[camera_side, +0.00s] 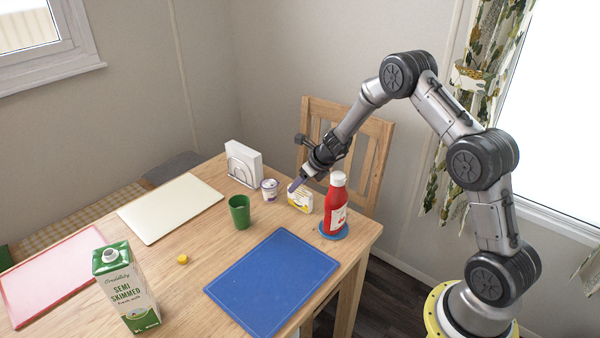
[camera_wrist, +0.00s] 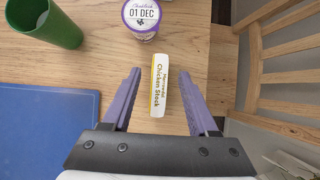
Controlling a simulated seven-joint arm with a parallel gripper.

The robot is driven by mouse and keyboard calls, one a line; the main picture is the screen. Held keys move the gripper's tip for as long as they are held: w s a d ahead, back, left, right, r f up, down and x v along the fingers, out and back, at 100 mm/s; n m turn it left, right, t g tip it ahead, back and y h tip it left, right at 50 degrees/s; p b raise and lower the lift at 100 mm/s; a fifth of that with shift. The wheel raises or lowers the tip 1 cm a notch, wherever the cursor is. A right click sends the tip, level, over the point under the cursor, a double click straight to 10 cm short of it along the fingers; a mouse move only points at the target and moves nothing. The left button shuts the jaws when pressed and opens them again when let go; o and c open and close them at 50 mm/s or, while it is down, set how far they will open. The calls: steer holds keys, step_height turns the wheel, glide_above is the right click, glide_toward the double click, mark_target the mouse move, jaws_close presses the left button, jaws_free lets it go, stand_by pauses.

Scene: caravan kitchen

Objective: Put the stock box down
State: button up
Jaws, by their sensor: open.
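The stock box (camera_side: 301,203) is a small white and yellow box standing on the table, between a small tub and the red bottle. In the wrist view, the stock box (camera_wrist: 159,86) shows its narrow top edge, labelled Chicken Stock. My gripper (camera_side: 296,185) is open just above and at the box. In the wrist view, the purple fingers of my gripper (camera_wrist: 159,76) are on either side of the box, with a clear gap on each side. Nothing is gripped. The lower part of the box is hidden from the wrist camera.
The yoghurt-like tub (camera_side: 269,189), green cup (camera_side: 240,212) and white napkins in a holder (camera_side: 244,163) stand to the left. The red bottle (camera_side: 334,208) stands on a blue coaster (camera_side: 333,233) close right. A blue mat (camera_side: 272,283) lies in front. A chair (camera_side: 372,150) stands behind.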

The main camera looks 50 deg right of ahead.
mark_target(300, 189)
steer(key=shift+r, duration=2.15)
steer(key=s+a+r+n+y, duration=0.1)
steer(key=s+a+r+n, duration=0.6)
steer(key=r+n, duration=0.2)
steer(key=s+a+r+n+y, duration=0.1)
steer(key=s+a+r+n, duration=0.6)
steer(key=r, duration=0.3)
steer(key=s+a+r+n+g+h, duration=0.1)
steer(key=s+r+n+h, duration=0.1)
steer(key=s+n, duration=1.8)
steer(key=s, duration=0.4)
steer(key=shift+s, duration=0.25)
